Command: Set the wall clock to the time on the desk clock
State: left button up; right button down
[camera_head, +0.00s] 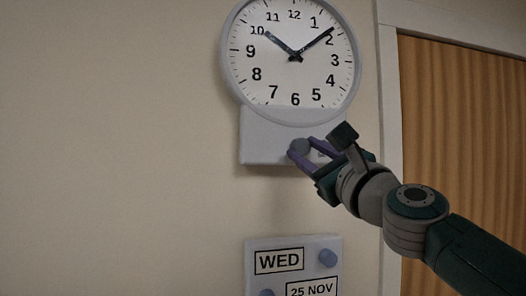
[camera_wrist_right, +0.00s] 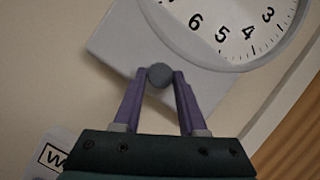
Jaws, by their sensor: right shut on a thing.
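The wall clock (camera_head: 292,84) has a white face and grey rim and hangs at the top of the head view, its top edge cut off. Its short hand points a little past 10 and its long hand just short of 2, about nine past ten. A grey round knob (camera_head: 299,147) sits on the pale box (camera_head: 264,137) below the face. My right gripper (camera_head: 303,149) has its purple fingers on either side of the knob, shut on it; the wrist view also shows the knob (camera_wrist_right: 160,75) between the fingertips. The desk clock and my left gripper are not in view.
Below on the wall is a pale calendar panel (camera_head: 292,248) reading WED and 25 NOV, with blue-grey knobs (camera_head: 327,258). A white door frame (camera_head: 390,120) and a wooden door (camera_head: 465,140) are at the right. The wall left of the clock is bare.

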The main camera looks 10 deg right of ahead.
jog(key=n, duration=0.2)
jog(key=n+g+y, duration=0.1)
jog(key=n, duration=0.1)
jog(key=n+y, duration=0.1)
jog(key=n, duration=0.1)
jog(key=shift+d+r+g, duration=0.2)
jog(key=shift+d+g, duration=0.05)
jog(key=shift+g, duration=0.05)
jog(key=n, duration=0.2)
jog(key=n+g+y+p, duration=0.1)
jog(key=n, duration=0.1)
jog(key=shift+r+n+g, duration=0.15)
jog(key=shift+n+g, duration=0.15)
jog(key=n, duration=0.1)
jog(key=n+g, duration=0.1)
jog(key=n, duration=0.1)
jog(key=shift+d+r+n+p, duration=0.1)
jog(key=shift+r+n+p, duration=0.05)
jog(key=shift+n+p, duration=0.2)
jog(key=shift+n+g+p, duration=0.6)
jog(key=shift+n+g, duration=0.2)
jog(key=shift+n, duration=0.85)
jog(key=shift+c, duration=2.4)
grip_release()
